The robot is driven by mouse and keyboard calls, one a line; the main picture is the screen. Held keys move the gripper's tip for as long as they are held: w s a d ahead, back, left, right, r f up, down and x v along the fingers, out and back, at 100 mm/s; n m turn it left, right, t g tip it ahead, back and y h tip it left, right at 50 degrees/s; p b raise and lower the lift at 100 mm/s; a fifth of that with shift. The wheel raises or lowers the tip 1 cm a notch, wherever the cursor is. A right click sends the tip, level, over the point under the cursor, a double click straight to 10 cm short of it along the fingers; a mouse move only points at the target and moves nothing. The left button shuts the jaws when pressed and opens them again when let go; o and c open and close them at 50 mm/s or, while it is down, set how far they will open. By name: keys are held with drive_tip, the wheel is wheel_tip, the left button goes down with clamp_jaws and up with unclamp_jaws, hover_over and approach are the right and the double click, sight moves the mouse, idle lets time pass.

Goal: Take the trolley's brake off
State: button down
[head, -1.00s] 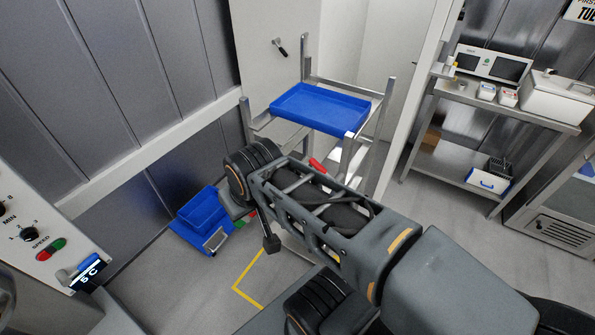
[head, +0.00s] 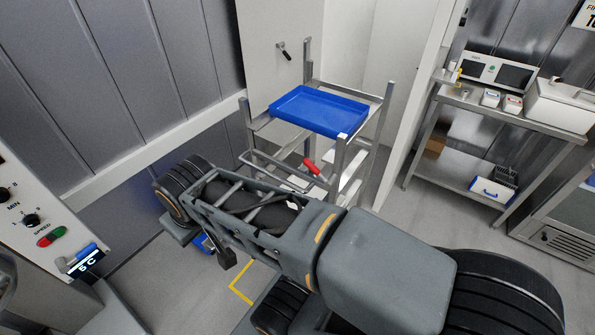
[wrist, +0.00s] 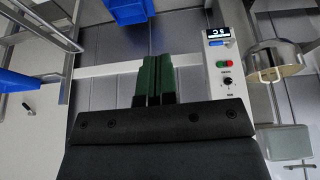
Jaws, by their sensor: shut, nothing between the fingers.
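The trolley (head: 384,112) is a grey metal frame with a blue tray (head: 322,112) on top, standing against the pale wall panel. A red lever grip (head: 311,166) shows on the trolley's near side below the tray. I take it for the brake lever. My arm crosses in front of the trolley's lower part and hides it. In the wrist view my gripper (wrist: 154,62) shows two green fingers shut together and empty. They are apart from the trolley, whose rails (wrist: 45,25) and blue tray (wrist: 16,81) show at the left edge. The red lever is not visible there.
A machine panel (head: 52,222) with knobs and a display stands at left. A blue bin (head: 203,243) on the floor is mostly hidden by my arm; blue also shows at the wrist view's top (wrist: 128,10). A steel bench (head: 500,112) stands at right. Floor between bench and trolley is clear.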

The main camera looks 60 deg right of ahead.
drive_tip(key=w+d+f+n+g+h+b, duration=0.1)
drive_tip(key=d+f+n+g+h+b, duration=0.1)
drive_tip(key=d+f+g+h+b, duration=0.75)
drive_tip(key=w+d+f+n+g+h+b, duration=0.1)
drive_tip(key=d+f+g+h+b, duration=0.3)
drive_tip(key=d+f+b, duration=1.05)
drive_tip(key=w+d+f+n+t+h+b, duration=0.1)
drive_tip(key=w+d+f+n+h+b, duration=0.2)
drive_tip(key=d+h, duration=0.5)
drive_tip(key=shift+w+d+f+n+h+b, duration=0.25)
drive_tip(key=shift+w+n, duration=0.35)
drive_tip(key=shift+w, duration=0.65)
drive_tip(key=x, duration=0.4)
drive_tip(key=r+x, duration=0.1)
drive_tip(key=x, duration=0.3)
drive_tip(key=a+x, duration=0.1)
drive_tip(key=x, duration=0.2)
drive_tip(key=shift+s+d+r, duration=0.25)
drive_tip(key=shift+s+r, duration=0.2)
drive_tip(key=shift+s, duration=0.05)
drive_tip(key=shift+s+d+r, duration=0.1)
drive_tip(key=shift+s+r, duration=0.25)
drive_tip(key=shift+r, duration=0.15)
